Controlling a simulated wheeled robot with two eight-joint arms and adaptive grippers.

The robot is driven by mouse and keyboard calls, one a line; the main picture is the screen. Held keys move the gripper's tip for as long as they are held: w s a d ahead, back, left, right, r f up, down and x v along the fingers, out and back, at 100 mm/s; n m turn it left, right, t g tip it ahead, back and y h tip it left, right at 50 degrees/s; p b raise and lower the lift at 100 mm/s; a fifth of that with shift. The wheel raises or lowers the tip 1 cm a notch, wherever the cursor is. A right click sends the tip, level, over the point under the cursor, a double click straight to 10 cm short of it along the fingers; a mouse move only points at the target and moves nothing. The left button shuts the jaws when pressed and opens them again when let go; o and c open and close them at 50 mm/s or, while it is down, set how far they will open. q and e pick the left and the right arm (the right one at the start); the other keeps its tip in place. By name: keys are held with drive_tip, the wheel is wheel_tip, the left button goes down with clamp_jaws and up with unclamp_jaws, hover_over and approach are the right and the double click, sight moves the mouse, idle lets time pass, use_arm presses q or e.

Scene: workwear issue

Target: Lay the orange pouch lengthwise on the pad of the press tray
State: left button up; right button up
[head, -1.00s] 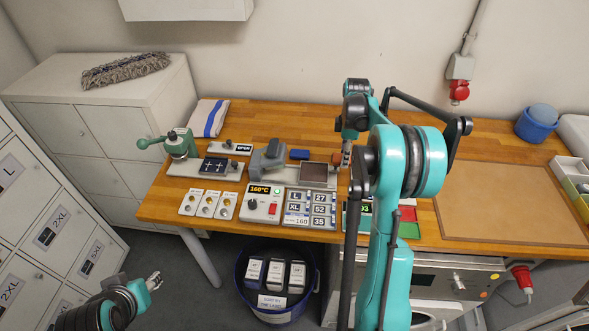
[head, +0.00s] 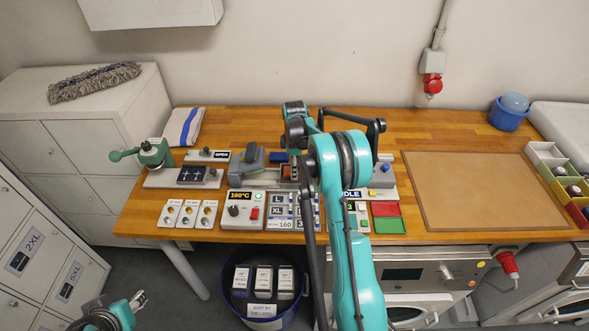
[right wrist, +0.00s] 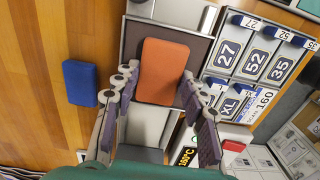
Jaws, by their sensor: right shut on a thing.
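The orange pouch (right wrist: 163,66) is between the fingertips of my right gripper (right wrist: 160,76), which is shut on its two side edges. In the right wrist view the pouch lies over the dark pad of the press tray (right wrist: 199,52), with pad showing around it. I cannot tell whether it touches the pad. In the head view the pouch (head: 290,172) is partly hidden by my right arm. My left gripper (head: 138,301) is open and empty, low at the left, away from the table.
A blue pouch (right wrist: 80,82) lies on the wood beside the tray. The grey press head (head: 246,166) stands left of the tray. The 160°C control box (head: 243,210) and the number plates (right wrist: 252,58) are close in front. A wide brown mat (head: 480,190) lies bare on the right.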

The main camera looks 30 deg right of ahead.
drive_tip(key=shift+r, duration=0.1)
drive_tip(key=o, duration=1.3)
drive_tip(key=shift+f, duration=0.2)
drive_tip(key=shift+c, duration=0.2)
